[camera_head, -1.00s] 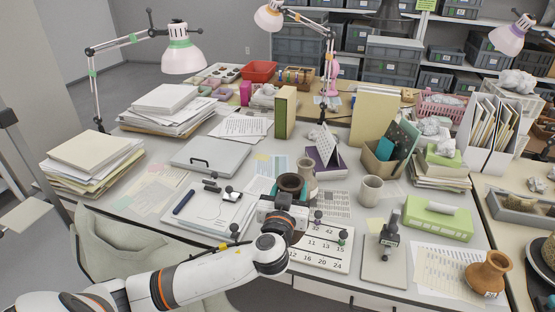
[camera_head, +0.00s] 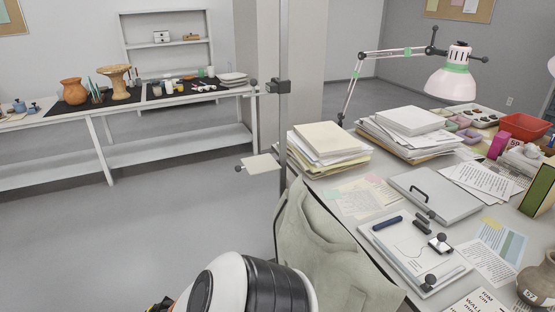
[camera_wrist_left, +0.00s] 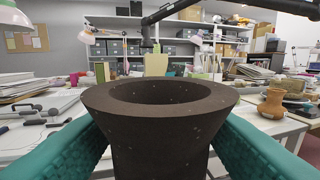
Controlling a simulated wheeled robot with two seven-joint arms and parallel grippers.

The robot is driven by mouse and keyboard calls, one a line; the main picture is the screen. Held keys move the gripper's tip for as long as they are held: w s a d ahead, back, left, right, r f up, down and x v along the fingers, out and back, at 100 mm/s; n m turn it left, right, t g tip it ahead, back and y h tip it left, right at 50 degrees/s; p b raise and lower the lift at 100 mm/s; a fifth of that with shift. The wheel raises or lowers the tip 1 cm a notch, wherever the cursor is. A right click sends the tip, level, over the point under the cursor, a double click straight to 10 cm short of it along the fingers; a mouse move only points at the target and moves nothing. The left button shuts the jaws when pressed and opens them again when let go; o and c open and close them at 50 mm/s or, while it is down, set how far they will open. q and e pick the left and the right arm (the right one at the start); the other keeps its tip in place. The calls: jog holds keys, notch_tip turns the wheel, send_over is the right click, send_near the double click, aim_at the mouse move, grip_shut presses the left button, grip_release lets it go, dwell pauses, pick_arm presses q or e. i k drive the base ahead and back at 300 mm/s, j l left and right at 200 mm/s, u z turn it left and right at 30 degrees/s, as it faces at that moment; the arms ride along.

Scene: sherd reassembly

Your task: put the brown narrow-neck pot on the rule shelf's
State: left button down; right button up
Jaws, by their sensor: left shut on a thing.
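In the left wrist view a dark brown pot (camera_wrist_left: 160,125) fills the middle, with a wide flared rim and a narrower neck below it. My left gripper (camera_wrist_left: 160,148) is shut on it, one teal finger on each side. The pot's lower body is hidden. In the head view only part of my arm shows at the bottom; the left gripper and pot are out of that picture. My right gripper is in neither view. I cannot tell which shelf is the rule shelf.
In the head view a long white bench (camera_head: 120,110) at the back left carries an orange pot (camera_head: 74,91) and a tan flared vessel (camera_head: 118,82). A grey shelf unit (camera_head: 165,17) stands behind it. The cluttered desk (camera_head: 331,185) is at right. The grey floor (camera_head: 150,215) between is clear.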

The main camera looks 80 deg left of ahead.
aim_at(261, 163)
jog(key=k+j+u, duration=0.25)
jog(key=j, duration=0.55)
jog(key=j+u, duration=0.3)
jog(key=j, duration=0.5)
jog(key=i+j+u, duration=0.1)
jog(key=j+u, duration=0.15)
jog(key=j, duration=0.6)
jog(key=i+j+u, duration=0.1)
jog(key=j+u, duration=0.2)
jog(key=j, duration=0.5)
